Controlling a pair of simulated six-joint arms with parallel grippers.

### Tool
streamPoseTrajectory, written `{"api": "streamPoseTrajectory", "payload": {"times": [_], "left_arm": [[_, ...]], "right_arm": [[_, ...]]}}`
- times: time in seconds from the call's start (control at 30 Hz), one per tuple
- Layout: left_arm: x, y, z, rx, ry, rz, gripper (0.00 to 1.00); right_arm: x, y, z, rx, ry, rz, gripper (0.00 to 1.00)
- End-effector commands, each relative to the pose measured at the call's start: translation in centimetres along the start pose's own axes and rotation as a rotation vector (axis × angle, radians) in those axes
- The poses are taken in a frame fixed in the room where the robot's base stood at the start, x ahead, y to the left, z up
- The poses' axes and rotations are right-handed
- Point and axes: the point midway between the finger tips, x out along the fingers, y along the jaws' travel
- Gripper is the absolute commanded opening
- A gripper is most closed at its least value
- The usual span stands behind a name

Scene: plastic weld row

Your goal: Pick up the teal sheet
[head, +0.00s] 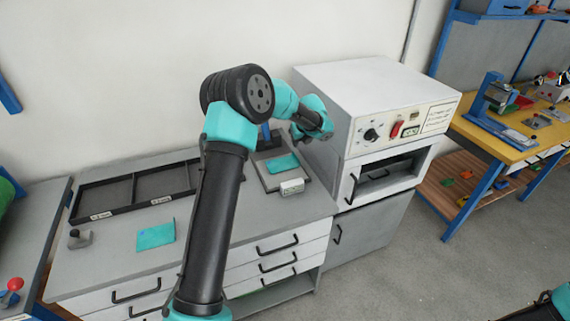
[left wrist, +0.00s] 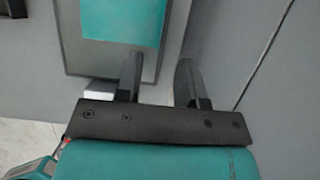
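One teal sheet (head: 156,236) lies flat on the grey bench top at the front left. Another teal sheet (head: 283,163) lies on a grey plate (head: 270,182) at the bench's right end; this sheet also shows at the top of the left wrist view (left wrist: 122,20). My left gripper (left wrist: 158,68) is open and empty. In the left wrist view its left finger overlaps the plate's near edge, and the sheet lies beyond the fingertips. In the head view my left wrist is over the plate's back right, and the fingers cannot be made out. Only part of my right arm shows, bottom right.
A white oven-like machine (head: 377,101) stands right beside the plate. A black divided tray (head: 134,190) lies at the bench's back left, partly behind my left arm. A small grey block (head: 80,240) stands left of the front sheet. A blue post (head: 265,133) rises behind the plate.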

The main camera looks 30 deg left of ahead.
Motion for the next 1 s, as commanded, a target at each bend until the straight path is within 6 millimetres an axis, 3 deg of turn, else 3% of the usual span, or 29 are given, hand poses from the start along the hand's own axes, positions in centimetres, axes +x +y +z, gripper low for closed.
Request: {"api": "streamPoseTrajectory", "payload": {"times": [0.1,0.3,0.77,1.0], "left_arm": [[2.2,0.1,0.0,0.0,0.001,0.002,0.35],[4.8,0.0,0.0,0.0,0.0,0.0,0.35],[5.5,0.0,-0.1,0.0,0.001,0.0,0.35],[8.3,-0.2,-0.3,0.0,0.001,0.001,0.35]], "right_arm": [[0.0,0.0,0.0,0.0,0.0,0.0,0.39],[0.0,0.0,0.0,0.0,0.0,0.0,0.39],[0.0,0.0,0.0,0.0,0.0,0.0,0.39],[0.0,0.0,0.0,0.0,0.0,0.0,0.39]]}}
